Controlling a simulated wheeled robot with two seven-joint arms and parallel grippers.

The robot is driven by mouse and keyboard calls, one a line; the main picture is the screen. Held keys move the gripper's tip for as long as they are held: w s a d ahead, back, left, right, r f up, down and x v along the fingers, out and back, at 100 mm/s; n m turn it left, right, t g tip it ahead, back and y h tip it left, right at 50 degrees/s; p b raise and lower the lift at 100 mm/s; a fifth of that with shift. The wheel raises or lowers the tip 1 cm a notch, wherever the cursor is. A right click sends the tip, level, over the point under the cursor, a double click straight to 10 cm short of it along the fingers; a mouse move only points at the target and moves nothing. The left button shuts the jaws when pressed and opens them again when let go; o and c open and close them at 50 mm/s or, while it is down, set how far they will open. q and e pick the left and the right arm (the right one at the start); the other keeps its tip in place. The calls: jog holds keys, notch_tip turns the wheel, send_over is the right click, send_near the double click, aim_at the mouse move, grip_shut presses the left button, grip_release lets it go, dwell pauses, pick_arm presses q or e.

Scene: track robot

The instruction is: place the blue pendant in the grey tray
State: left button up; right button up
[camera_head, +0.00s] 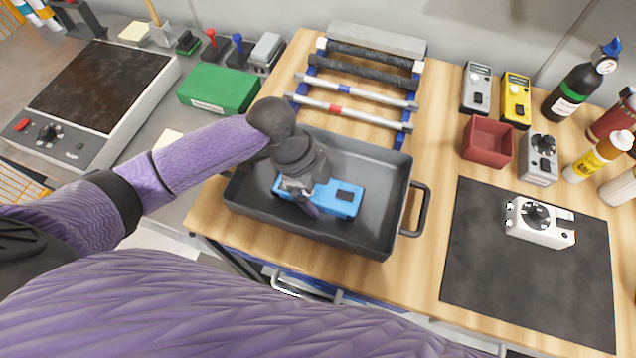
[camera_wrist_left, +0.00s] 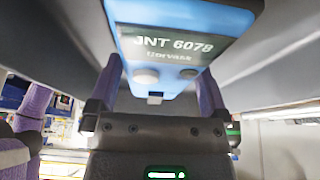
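The blue pendant (camera_head: 338,198) is a small blue box with a dark panel, inside the walls of the dark grey tray (camera_head: 385,235). Whether it touches the tray floor is hard to tell. My left gripper (camera_head: 305,203) reaches down into the tray over the pendant's left part and hides some of it. In the left wrist view, the fingers (camera_wrist_left: 160,95) sit against both sides of the pendant (camera_wrist_left: 180,75), whose label and knobs face the camera. My right gripper is out of view.
A rack of rods (camera_head: 360,85) stands behind the tray. A black mat (camera_head: 530,265) with a white device (camera_head: 541,222) lies to the right. A red bin (camera_head: 488,141), other devices and bottles stand at the back right. A green box (camera_head: 218,88) and a hotplate (camera_head: 95,95) are left.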

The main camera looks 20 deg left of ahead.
pick_arm(q)
jog(key=p+v, duration=0.4)
jog(key=v, duration=0.8)
jog(key=shift+r, duration=0.15)
